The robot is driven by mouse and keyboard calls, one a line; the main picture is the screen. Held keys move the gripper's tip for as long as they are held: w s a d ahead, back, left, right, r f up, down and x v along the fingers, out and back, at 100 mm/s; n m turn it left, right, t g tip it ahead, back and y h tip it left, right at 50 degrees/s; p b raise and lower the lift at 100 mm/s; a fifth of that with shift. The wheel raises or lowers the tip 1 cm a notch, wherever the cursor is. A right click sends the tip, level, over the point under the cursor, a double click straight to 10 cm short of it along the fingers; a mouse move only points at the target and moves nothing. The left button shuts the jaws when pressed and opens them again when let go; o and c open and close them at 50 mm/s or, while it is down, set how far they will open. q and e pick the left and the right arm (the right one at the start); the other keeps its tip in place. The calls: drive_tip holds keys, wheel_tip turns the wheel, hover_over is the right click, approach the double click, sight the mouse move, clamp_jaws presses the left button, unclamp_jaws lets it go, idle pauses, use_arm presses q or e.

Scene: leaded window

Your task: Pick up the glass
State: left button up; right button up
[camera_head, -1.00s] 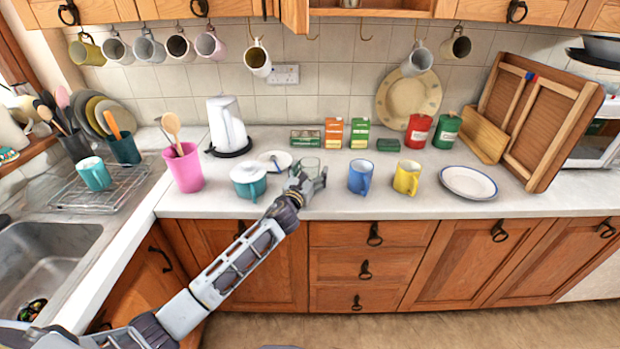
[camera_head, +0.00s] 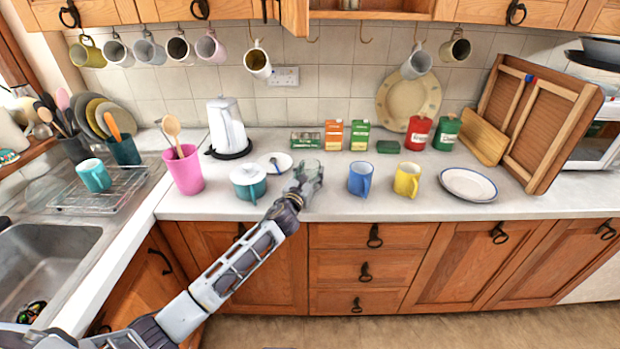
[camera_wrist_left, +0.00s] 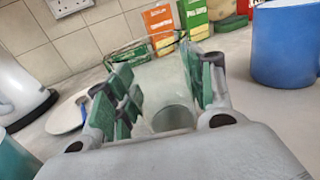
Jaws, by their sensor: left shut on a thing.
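A clear glass (camera_wrist_left: 172,92) is between the fingers of my left gripper (camera_wrist_left: 160,95) in the left wrist view, with green pads on both sides of it. My left gripper is shut on the glass. My right gripper is not in view.
A blue mug (camera_head: 360,180) stands close right, then a yellow mug (camera_head: 406,181). Boxes (camera_head: 334,134) stand behind. The counter front right of the gripper is clear.

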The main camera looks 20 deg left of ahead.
use_arm(q)
drive_tip(key=shift+r, duration=0.1)
